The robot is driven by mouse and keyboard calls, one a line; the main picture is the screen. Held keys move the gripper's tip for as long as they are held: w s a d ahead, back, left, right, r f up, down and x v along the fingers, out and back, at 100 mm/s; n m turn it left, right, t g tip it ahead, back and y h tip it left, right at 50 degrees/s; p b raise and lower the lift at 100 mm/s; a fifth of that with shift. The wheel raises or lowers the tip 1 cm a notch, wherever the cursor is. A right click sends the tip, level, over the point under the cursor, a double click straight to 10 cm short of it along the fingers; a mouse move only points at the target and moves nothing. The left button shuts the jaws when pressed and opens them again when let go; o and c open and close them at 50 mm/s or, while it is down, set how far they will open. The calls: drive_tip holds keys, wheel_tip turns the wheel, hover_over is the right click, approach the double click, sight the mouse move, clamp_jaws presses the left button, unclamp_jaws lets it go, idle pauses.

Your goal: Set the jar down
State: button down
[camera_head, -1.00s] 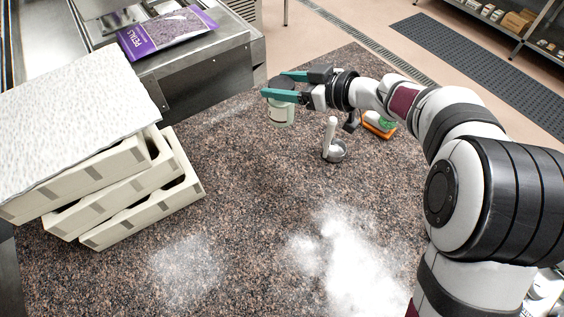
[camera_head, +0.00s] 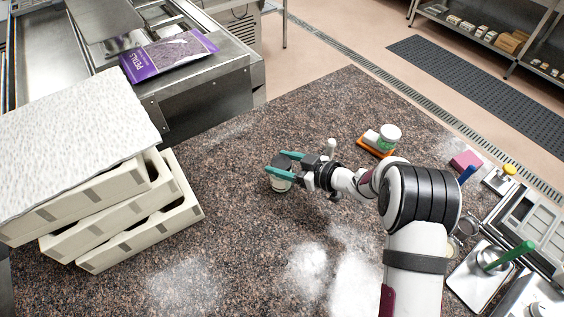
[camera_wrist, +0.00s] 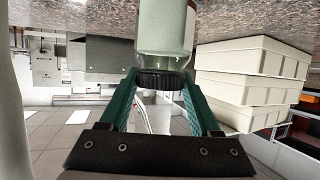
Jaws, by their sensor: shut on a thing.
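My gripper (camera_head: 280,169) has its two teal fingers shut on the jar, near its dark lid. The jar (camera_head: 280,186) is pale with a dark lid and looks upright, low over the speckled stone counter (camera_head: 240,230). In the wrist view, which is upside down, the jar (camera_wrist: 165,32) hangs lid-down between the fingers (camera_wrist: 156,100). Its base is cut off at the top of that view, so I cannot tell whether it touches the counter.
Stacked cream trays (camera_head: 140,215) stand left of the jar. A white-handled tool (camera_head: 331,148) stands just behind my gripper. A white and green tub (camera_head: 389,138) is by an orange-edged item (camera_head: 369,146). Counter around the jar is clear.

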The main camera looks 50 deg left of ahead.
drive_tip(key=shift+f, duration=0.1)
drive_tip(key=shift+c, duration=0.5)
unclamp_jaws()
